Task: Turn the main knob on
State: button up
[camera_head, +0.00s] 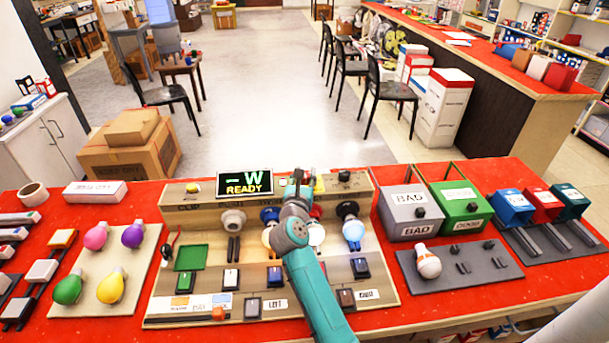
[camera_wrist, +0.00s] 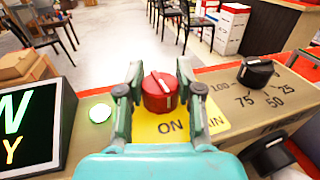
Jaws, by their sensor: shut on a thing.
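The red main knob (camera_wrist: 158,100) sits on a yellow plate (camera_wrist: 214,122) lettered ON, with a partly hidden word ending in "IN". A white line crosses the knob's top. My gripper (camera_wrist: 160,74) has one finger on each side of the knob and is shut on it. In the head view my gripper (camera_head: 299,177) is at the back of the wooden test panel (camera_head: 160,305), right of a lit display (camera_head: 245,184) reading "-W READY". There my arm mostly hides the red knob.
A black dial (camera_wrist: 256,71) marked 25 to 100 is right of the knob. Several bulbs and switches stand on the panel around my arm. Grey BAD (camera_head: 408,212) and green GOOD (camera_head: 460,207) boxes stand to the right, and a bulb board (camera_head: 72,305) lies left.

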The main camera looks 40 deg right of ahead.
dwell(0.3)
jog(key=o, duration=1.2)
jog(key=v, duration=1.2)
jog(key=shift+w+a, duration=0.1)
